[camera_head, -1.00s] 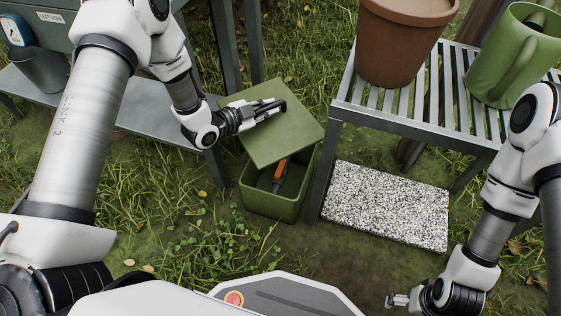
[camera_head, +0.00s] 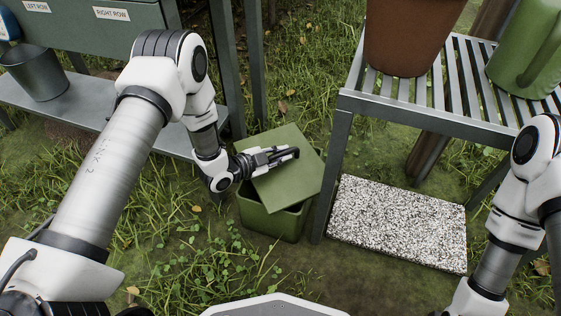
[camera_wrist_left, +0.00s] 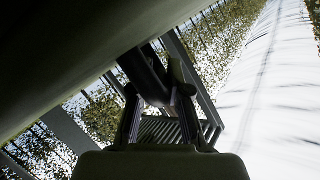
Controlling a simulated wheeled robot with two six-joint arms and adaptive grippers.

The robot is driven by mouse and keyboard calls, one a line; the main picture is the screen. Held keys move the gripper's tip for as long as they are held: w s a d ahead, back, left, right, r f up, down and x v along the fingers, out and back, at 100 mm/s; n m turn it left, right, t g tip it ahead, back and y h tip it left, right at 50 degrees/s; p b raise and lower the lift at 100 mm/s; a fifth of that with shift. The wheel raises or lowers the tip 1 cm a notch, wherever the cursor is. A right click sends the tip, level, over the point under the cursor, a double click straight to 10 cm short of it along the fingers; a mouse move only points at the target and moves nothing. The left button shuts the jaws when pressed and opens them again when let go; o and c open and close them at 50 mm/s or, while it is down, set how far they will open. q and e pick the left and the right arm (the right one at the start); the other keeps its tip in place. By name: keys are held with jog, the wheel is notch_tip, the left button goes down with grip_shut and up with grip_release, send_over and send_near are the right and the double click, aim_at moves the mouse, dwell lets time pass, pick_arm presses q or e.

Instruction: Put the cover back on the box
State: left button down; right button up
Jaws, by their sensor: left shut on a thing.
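The flat olive-green cover (camera_head: 297,184) is in my left gripper (camera_head: 285,155), which is shut on it at its upper side in the head view. The exact grip is hidden by the fingers. The green box (camera_head: 270,222) stands on the ground under the cover. The cover lies over most of the box opening, turned relative to the rim. Part of the front rim shows, and I cannot tell whether the cover touches it. The left wrist view shows the gripper's fingers (camera_wrist_left: 157,108) close up and dark. My right gripper is out of view.
A slatted bench (camera_head: 400,95) with a brown pot (camera_head: 408,35) and a green watering can (camera_head: 525,55) stands right of the box. A speckled slab (camera_head: 397,222) lies by the bench leg. A grey shelf (camera_head: 90,110) with a metal bucket (camera_head: 35,72) is at left.

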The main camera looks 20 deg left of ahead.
pick_arm(q)
jog(key=shift+a+f, duration=0.1)
jog(key=shift+f, duration=0.15)
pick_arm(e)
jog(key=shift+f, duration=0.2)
pick_arm(q)
jog(key=shift+f, duration=0.65)
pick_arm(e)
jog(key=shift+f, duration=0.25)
pick_arm(q)
jog(key=c, duration=1.1)
grip_release()
jog(key=shift+c, duration=0.2)
jog(key=shift+r, duration=0.15)
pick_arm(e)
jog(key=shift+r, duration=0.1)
pick_arm(q)
jog(key=shift+s+a+r+p, duration=0.2)
jog(key=shift+s+r+p, duration=0.05)
jog(key=shift+r+p, duration=0.25)
jog(key=shift+s+a+r+p, duration=0.2)
jog(key=shift+r+p, duration=0.25)
jog(key=p+v, duration=0.5)
jog(key=v, duration=0.5)
jog(key=shift+s+f, duration=0.25)
jog(key=shift+s, duration=0.15)
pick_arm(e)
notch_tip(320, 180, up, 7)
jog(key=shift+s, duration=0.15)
